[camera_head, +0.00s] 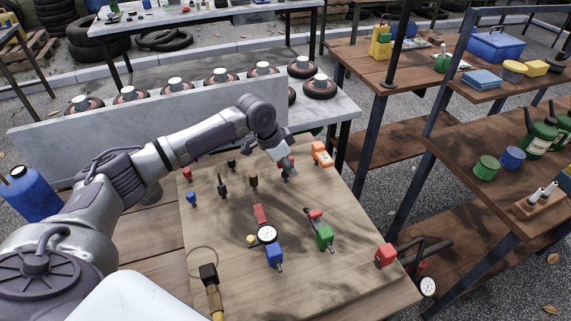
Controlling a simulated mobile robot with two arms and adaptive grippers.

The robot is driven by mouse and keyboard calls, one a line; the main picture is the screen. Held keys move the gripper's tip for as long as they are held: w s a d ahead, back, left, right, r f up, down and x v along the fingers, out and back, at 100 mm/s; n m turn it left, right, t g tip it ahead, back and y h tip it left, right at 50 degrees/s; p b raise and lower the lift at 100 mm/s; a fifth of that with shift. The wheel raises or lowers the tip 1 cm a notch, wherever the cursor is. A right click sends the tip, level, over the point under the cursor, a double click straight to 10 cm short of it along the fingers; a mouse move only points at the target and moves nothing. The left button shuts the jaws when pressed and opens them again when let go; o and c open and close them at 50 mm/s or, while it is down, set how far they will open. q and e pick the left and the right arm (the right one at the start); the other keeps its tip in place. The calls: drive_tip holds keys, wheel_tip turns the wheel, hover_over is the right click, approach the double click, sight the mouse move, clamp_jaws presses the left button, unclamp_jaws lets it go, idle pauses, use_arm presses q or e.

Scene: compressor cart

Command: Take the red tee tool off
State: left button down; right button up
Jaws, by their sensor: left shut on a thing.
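My left gripper (288,168) comes in from the left and is low over the far part of the wooden board (345,270). It is shut on a small tool there; a bit of red shows at its fingertips, which fits the red tee tool (290,176). The fingers hide most of it, and I cannot tell whether it still touches the board. My right gripper is not in view.
An orange tool (321,153) stands close right of the gripper. A blue gauge tool (273,252), a green tool (324,237) and a red-ended tool (386,255) are nearer. A grey panel (90,150) rises behind; wooden shelves (470,160) stand right.

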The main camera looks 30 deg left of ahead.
sight(293, 158)
use_arm(q)
drive_tip(key=shift+r, duration=0.15)
drive_tip(key=shift+r, duration=0.3)
drive_tip(key=r, duration=0.3)
drive_tip(key=shift+d+r, duration=0.25)
drive_tip(key=shift+r, duration=0.05)
drive_tip(key=s+d+r+p, duration=0.1)
drive_tip(key=d+r+p, duration=0.4)
drive_tip(key=d+r, duration=0.6)
drive_tip(key=shift+s+r+p, duration=0.3)
drive_tip(key=shift+s, duration=0.1)
